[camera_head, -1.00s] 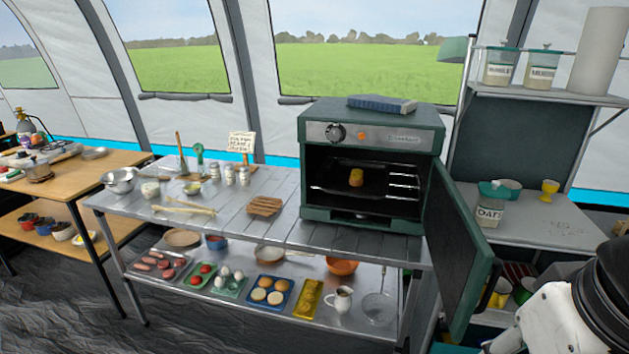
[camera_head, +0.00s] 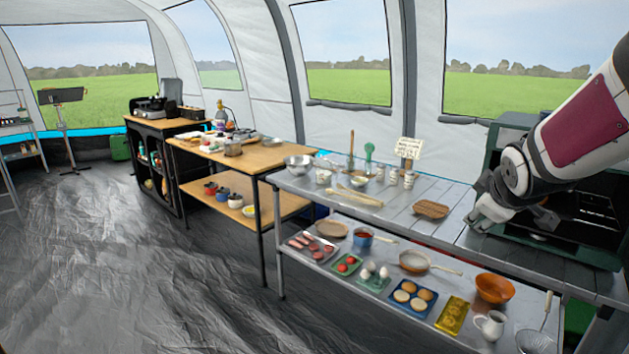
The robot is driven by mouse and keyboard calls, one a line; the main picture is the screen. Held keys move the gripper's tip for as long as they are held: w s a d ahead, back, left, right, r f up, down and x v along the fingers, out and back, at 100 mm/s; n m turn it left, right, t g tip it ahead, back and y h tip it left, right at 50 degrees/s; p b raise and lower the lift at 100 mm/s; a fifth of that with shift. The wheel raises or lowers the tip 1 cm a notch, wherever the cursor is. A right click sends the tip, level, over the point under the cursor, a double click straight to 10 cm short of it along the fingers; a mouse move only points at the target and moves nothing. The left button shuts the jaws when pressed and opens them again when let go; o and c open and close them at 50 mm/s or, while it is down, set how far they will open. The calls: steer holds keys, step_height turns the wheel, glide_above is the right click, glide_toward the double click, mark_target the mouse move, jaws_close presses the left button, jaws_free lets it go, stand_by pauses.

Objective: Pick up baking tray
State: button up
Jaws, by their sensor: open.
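The green oven (camera_head: 508,121) stands on the right end of the grey slatted table, largely hidden behind my arm. Part of its dark inside shows at the right, with pale rack bars (camera_head: 598,216). I cannot make out the dark baking tray clearly in there; my arm covers most of the opening. My gripper (camera_head: 480,207) is open, in front of the oven's left side above the tabletop. Its fingers are partly hidden by my wrist, and I see nothing held in it.
A bowl (camera_head: 298,163), jars and utensils stand farther left. The lower shelf holds food trays, pans and an orange bowl (camera_head: 494,288). A wooden table (camera_head: 215,153) stands beyond. The floor at left is clear.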

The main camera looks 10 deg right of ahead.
steer(key=w+d+f+n+t+b, duration=0.1)
steer(key=w+d+f, duration=0.1)
steer(key=d, duration=0.3)
steer(key=w+d+f+n+t+h+b, duration=0.1)
steer(key=w+d+f, duration=0.1)
steer(key=w+d, duration=0.15)
steer(key=w+d+f+n+t+b, duration=0.1)
steer(key=d+f, duration=0.2)
steer(key=d, duration=0.2)
steer(key=s+d+f+n+t+h+b, duration=0.1)
steer(key=d+f+n+t+b, duration=0.15)
steer(key=d, duration=0.55)
steer(key=s+d+f+n+t+h+b, duration=0.1)
steer(key=d+f+t, duration=0.1)
steer(key=d+f, duration=0.35)
steer(key=shift+s+d+r+b+x, duration=0.15)
steer(key=shift+d+r+b+x, duration=0.2)
steer(key=shift+x, duration=2.05)
steer(key=shift+s+d+r+b+x, duration=0.15)
steer(key=shift+d+r+x, duration=0.2)
steer(key=shift+x, duration=2)
steer(key=shift+s+d+r+b+x, duration=0.2)
steer(key=shift+r+x, duration=0.25)
steer(key=shift+x, duration=1.95)
steer(key=shift+r, duration=0.1)
jaws_close()
